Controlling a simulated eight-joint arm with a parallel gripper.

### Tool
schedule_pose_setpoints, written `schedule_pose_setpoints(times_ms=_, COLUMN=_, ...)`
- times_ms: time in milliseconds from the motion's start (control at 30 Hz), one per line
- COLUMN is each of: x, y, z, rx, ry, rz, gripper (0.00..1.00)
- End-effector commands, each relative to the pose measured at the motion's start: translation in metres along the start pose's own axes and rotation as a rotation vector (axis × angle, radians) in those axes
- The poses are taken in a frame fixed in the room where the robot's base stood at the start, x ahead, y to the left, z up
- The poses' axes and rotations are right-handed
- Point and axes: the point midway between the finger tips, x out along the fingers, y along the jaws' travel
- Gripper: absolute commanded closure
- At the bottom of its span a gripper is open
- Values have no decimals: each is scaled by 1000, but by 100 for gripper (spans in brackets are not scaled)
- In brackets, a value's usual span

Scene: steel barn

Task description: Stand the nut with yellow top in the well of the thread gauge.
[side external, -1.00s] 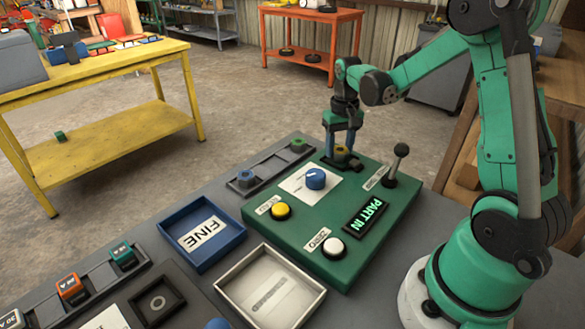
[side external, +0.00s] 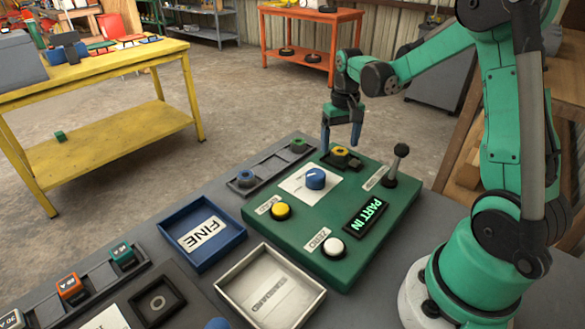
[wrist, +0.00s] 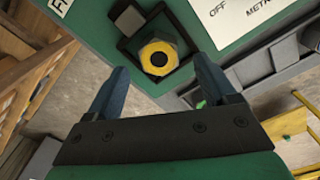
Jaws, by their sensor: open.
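The nut with the yellow top (side external: 340,152) sits in the dark square well (side external: 356,162) at the far corner of the green thread gauge (side external: 262,218). In the wrist view the nut (wrist: 158,57) shows its yellow ring upward and looks level inside the well's black frame (wrist: 125,48). The gauge's display (side external: 366,218) reads PART IN. My gripper (side external: 341,148) is open and empty, above and a little behind the nut. In the wrist view its two blue fingers (wrist: 166,75) are spread wide, apart from the nut.
A grey rack (side external: 270,167) beside the gauge holds a blue-topped nut (side external: 246,177) and a green-topped nut (side external: 298,145). A black lever (side external: 396,165), blue knob (side external: 316,178), yellow button (side external: 280,210) and white button (side external: 333,247) stand on the gauge. A blue FINE tray (side external: 237,238) and a white tray (side external: 228,293) lie in front.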

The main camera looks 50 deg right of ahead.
Motion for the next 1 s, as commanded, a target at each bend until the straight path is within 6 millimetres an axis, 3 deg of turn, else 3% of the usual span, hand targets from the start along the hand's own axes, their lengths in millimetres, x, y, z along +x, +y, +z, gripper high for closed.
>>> schedule_pose_setpoints(times_ms=400, x=-82, y=0, z=0, rx=0, ry=0, rz=0, gripper=22)
schedule_pose_setpoints(times_ms=667, x=-104, y=-2, z=2, rx=-8, ry=7, rz=0, gripper=22)
schedule_pose_setpoints(times_ms=833, x=-110, y=-31, z=23, rx=-100, ry=108, rz=-8, gripper=22)
schedule_pose_setpoints(times_ms=1000, x=-107, y=-74, z=66, rx=-269, ry=307, rz=-47, gripper=22)
